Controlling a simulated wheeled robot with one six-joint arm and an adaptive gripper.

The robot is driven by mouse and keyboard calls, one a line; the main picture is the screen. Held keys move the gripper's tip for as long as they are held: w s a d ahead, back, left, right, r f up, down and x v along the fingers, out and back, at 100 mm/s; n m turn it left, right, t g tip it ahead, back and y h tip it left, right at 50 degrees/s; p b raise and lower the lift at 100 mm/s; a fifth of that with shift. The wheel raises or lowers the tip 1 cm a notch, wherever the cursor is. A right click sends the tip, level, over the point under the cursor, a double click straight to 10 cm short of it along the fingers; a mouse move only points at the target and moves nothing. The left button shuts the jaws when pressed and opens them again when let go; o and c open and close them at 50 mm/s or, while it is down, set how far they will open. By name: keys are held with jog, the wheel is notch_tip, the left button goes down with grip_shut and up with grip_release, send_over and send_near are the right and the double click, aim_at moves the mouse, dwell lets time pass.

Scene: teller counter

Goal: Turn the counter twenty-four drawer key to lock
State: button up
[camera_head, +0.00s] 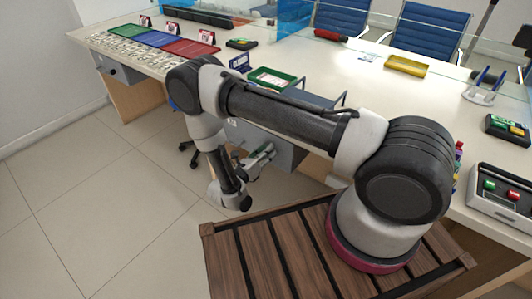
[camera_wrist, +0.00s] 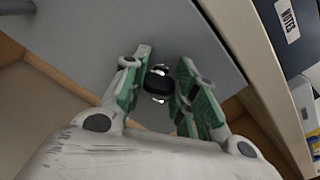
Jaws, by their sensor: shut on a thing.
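A key with a black head (camera_wrist: 157,80) stands at a silver lock on a grey drawer front (camera_wrist: 110,35) in the wrist view. My gripper (camera_wrist: 160,88) has its green-padded fingers on both sides of the key head, shut on it. In the head view my gripper (camera_head: 264,152) reaches in under the counter at the grey drawer unit (camera_head: 288,152); the key is too small to make out there. Whether the key is turned to lock cannot be read.
The cream counter (camera_head: 320,62) runs above my gripper. It carries a green tray (camera_head: 272,79), a yellow tray (camera_head: 406,66) and coloured mats (camera_head: 191,48) with banknotes. Another grey drawer (camera_head: 118,69) is at far left. Blue chairs (camera_head: 430,35) stand behind. The tiled floor at left is clear.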

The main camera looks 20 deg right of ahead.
jog(key=n, duration=0.6)
jog(key=shift+o, duration=0.2)
jog(key=n, duration=0.6)
jog(key=shift+w+f, duration=0.1)
dwell(0.4)
jog(key=o, duration=1)
jog(key=v, duration=1.2)
